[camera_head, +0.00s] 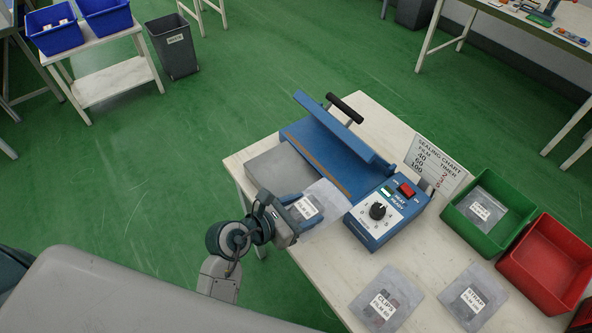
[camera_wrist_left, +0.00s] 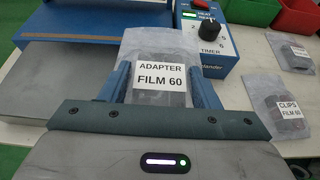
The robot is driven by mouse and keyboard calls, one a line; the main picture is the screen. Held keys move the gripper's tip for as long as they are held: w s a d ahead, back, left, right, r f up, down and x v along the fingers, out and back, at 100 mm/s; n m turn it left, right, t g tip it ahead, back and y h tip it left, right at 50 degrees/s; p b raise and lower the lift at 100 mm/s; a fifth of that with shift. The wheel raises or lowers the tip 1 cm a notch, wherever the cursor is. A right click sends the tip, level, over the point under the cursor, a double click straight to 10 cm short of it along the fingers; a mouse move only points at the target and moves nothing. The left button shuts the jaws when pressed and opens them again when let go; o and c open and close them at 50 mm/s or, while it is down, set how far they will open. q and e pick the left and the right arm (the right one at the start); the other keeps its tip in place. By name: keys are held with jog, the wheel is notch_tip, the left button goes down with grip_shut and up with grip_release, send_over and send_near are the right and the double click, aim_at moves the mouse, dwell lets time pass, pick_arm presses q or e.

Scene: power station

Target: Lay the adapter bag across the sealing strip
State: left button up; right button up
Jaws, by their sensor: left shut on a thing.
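The adapter bag (camera_head: 326,197) is a clear pouch with a white label, which reads ADAPTER FILM 60 in the left wrist view (camera_wrist_left: 160,75). My left gripper (camera_head: 304,207) is shut on it, with a blue finger on each side in the wrist view. The bag's free end points at the near right part of the blue sealer (camera_head: 312,147). The sealing strip (camera_head: 318,166) is a thin brown line along the sealer's bed, under a raised blue arm. The bag's end is close to the strip's near end; I cannot tell whether they touch. My right gripper is out of view.
The control box (camera_head: 382,215) with a timer dial stands right of the sealer, before a sealing chart (camera_head: 436,163). A clips bag (camera_head: 387,300) and a strap bag (camera_head: 474,296) lie at the front. A green bin (camera_head: 490,212) holding a bag and a red bin (camera_head: 546,262) stand right.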

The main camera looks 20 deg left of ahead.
pick_arm(q)
jog(key=p, duration=0.4)
send_over(290, 177)
jog(key=s, duration=0.1)
jog(key=shift+s+d+f, duration=0.2)
jog(key=shift+d+f, duration=0.1)
jog(key=shift+f, duration=0.25)
jog(key=shift+w+a, duration=0.25)
jog(key=shift+w, duration=0.3)
jog(key=shift+w+a+f, duration=0.1)
jog(key=shift+w+f, duration=0.05)
jog(key=shift+f, duration=0.25)
notch_tip(290, 177, down, 2)
jog(key=shift+f+p, duration=0.25)
jog(key=shift+p, duration=0.2)
jog(key=shift+f, duration=0.25)
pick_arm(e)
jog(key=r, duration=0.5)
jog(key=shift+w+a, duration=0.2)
pick_arm(q)
jog(key=shift+f, duration=0.15)
jog(key=o, duration=1)
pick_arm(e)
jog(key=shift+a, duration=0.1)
